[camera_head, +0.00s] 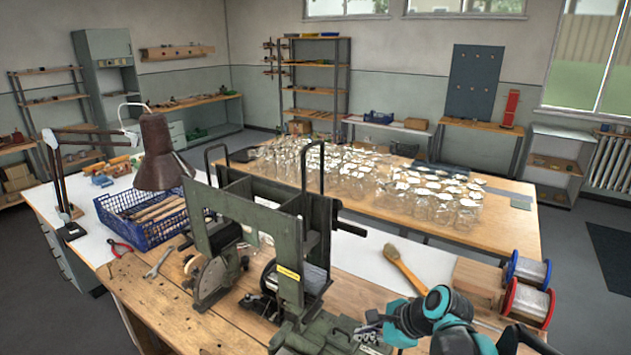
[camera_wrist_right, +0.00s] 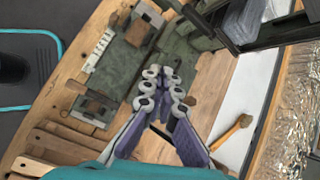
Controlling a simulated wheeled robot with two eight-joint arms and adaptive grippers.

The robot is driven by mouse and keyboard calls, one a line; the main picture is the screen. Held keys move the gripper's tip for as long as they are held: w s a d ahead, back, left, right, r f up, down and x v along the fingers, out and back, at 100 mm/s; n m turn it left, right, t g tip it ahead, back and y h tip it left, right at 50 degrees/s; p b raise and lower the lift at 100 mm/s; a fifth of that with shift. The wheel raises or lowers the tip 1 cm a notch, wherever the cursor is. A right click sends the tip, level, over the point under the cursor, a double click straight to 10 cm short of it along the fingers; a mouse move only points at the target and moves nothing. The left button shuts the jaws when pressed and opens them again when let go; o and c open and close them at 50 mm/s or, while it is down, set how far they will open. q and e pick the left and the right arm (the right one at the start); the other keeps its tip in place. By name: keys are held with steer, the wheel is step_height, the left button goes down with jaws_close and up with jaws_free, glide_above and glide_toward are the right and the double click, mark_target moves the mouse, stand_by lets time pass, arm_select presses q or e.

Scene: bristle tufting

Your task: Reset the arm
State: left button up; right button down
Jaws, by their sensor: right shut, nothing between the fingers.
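My right gripper (camera_head: 370,333) is low at the right of the centre in the head view, beside the green machine (camera_head: 290,240). In the right wrist view my right gripper (camera_wrist_right: 165,80) shows its two fingers with tips together and nothing between them. It points toward the green base of the machine (camera_wrist_right: 130,55); I cannot tell whether it touches it. My left gripper is not in view.
A wooden-handled brush (camera_head: 403,265), a wood block (camera_head: 478,277) and blue and red wire spools (camera_head: 527,300) lie at the right of the bench. A blue crate (camera_head: 150,222), lamp (camera_head: 160,155) and pliers (camera_head: 120,247) are left. Many glass jars (camera_head: 440,200) stand behind.

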steer(key=s+d+f+n+t+h+b, duration=0.1)
steer(key=s+d+f+n+h+b, duration=0.1)
steer(key=s+n, duration=0.6)
steer(key=s+d+f+n+t+h+b, duration=0.1)
steer(key=s+d+f+n+h, duration=0.2)
steer(key=s+n, duration=0.5)
steer(key=f+n, duration=0.1)
steer(key=n, duration=0.2)
steer(key=shift+s+d+n+h+b, duration=0.25)
steer(key=shift+d+n+h+b, duration=0.15)
